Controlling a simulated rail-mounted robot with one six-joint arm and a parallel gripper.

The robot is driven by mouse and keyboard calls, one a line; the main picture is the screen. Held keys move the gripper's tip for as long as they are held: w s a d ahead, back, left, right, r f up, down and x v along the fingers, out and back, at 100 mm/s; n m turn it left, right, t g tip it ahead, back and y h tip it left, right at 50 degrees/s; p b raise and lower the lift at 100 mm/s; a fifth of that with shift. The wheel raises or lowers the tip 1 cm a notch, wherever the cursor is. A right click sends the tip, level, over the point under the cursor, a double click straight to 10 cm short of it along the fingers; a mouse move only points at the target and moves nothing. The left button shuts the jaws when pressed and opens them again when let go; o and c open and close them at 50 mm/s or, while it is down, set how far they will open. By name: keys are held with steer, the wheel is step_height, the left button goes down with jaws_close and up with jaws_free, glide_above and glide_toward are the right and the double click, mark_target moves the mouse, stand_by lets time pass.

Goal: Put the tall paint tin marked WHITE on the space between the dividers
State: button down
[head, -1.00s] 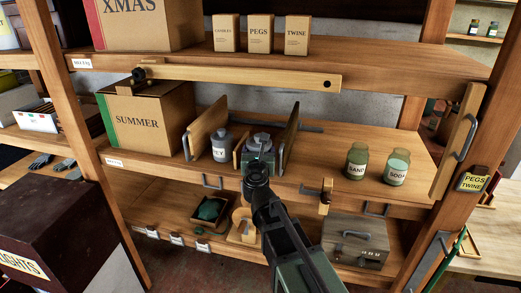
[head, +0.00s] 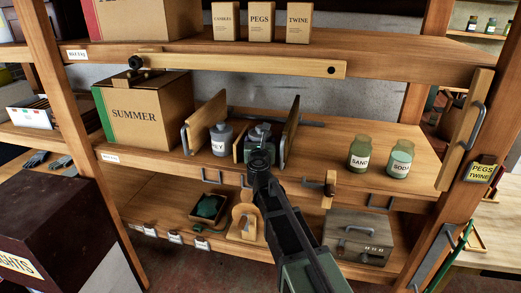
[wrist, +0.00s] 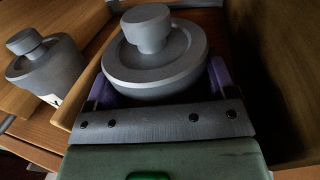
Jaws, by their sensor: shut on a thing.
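A grey tin with a round lid and knob (wrist: 150,62) stands between the wooden dividers on the middle shelf; it also shows in the head view (head: 259,130). Its label is hidden, so I cannot read whether it says WHITE. My gripper (wrist: 155,85) is shut on this tin, its purple pads on either side of it below the lid. The right divider (head: 291,128) stands close beside the tin. A shorter grey tin (head: 220,143), its label ending in "EY", stands to the left, next to the left divider (head: 205,122). I cannot tell whether the held tin rests on the shelf.
Two green jars, SAND (head: 359,150) and SODA (head: 400,160), stand on the shelf at right. The SUMMER box (head: 140,112) is at left. A wooden bar (head: 240,66) crosses above the tins. The shelf between the right divider and the jars is clear.

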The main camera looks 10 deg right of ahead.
steer(key=shift+f, duration=0.25)
jaws_free()
steer(key=shift+r, duration=0.25)
steer(key=v, duration=0.4)
steer(key=shift+s, duration=0.1)
